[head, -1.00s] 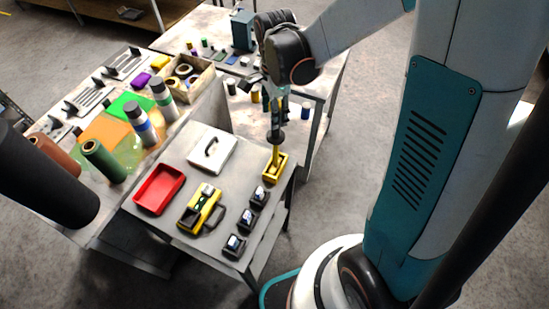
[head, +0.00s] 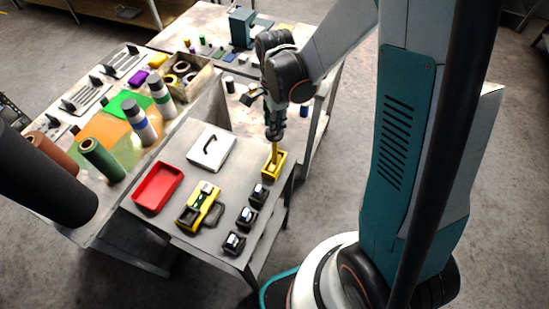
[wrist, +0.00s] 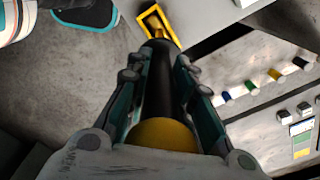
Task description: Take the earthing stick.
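The earthing stick (head: 274,151) is a yellow rod with a black grip and a yellow knob at its top end. It stands upright in a small yellow holder (head: 284,162) at the back right corner of the near table. My gripper (head: 274,131) points down over the stick. In the wrist view, the black grip (wrist: 159,85) lies between my two fingers (wrist: 162,72), with the yellow knob close to the palm. The fingers are very near the grip on both sides; whether they touch it I cannot tell. The holder (wrist: 151,14) shows beyond the fingertips.
On the same table are a red tray (head: 157,187), a white plate with a handle (head: 211,148), a yellow device (head: 198,205) and several small dark blocks (head: 247,217). Rolls and a wooden box (head: 192,78) are on the left bench.

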